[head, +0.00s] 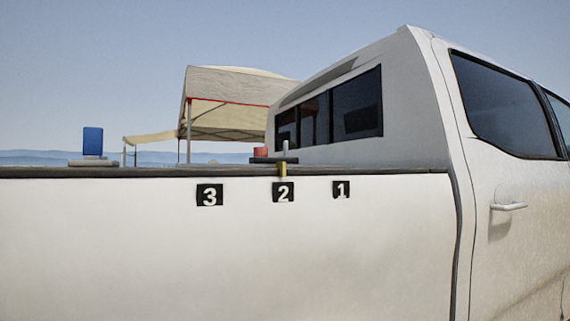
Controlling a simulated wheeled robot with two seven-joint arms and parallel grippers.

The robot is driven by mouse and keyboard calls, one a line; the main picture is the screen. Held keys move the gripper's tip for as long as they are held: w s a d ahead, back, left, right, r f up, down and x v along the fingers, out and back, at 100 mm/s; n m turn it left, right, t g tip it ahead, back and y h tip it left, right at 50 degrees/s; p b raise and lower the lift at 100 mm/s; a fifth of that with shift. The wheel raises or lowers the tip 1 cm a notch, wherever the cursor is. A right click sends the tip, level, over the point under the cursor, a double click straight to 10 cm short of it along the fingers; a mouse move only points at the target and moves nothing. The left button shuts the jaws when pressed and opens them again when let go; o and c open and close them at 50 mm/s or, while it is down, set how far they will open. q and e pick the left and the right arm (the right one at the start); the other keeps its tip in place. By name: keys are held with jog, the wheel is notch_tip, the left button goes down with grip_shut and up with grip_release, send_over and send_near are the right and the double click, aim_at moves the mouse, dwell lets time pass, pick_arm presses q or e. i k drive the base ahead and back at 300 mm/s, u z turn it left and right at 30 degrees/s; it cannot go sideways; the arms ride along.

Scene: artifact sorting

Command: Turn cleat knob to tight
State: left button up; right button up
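A small yellow piece (283,170) hangs over the truck bed's top rail, right above the label marked 2 (283,192). A small pale upright piece (285,147) stands just above it. These may be the cleat and its knob, but they are too small to tell, and I cannot read how the knob is turned. Neither of my grippers is in view.
A white pickup truck's bed side (120,250) fills the lower view, with labels 3 (209,195) and 1 (341,189) on it. A blue object (92,141), a dark flat item (262,160) and a red object (260,152) show above the rail. A canopy (232,90) stands behind.

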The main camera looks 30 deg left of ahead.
aim_at(258, 151)
jog(key=k, duration=1.15)
jog(key=u, duration=0.35)
jog(key=i, duration=0.7)
jog(key=u, duration=0.45)
